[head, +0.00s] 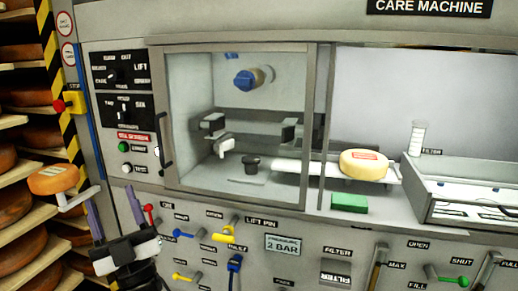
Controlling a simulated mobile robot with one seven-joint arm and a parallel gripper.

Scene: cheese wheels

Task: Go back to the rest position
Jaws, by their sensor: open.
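My gripper (112,203) shows at the lower left, in front of the machine's panel. Its two purple fingers point up and stand apart, with nothing visible between them. Its black and white body is below them. The care machine (230,120) fills most of the view. A pale yellow cheese wheel (363,170) with a red label lies on a white support at the right side of the glazed chamber. An orange cheese wheel (54,179) sits on a small white holder to the left of my gripper.
Shelves of dark cheese wheels (18,206) line the left edge. The front panel carries levers, including a red-knobbed lever (148,208) close to my gripper. A green block (349,202) lies on the ledge. A clear filter cylinder (417,138) stands at the right.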

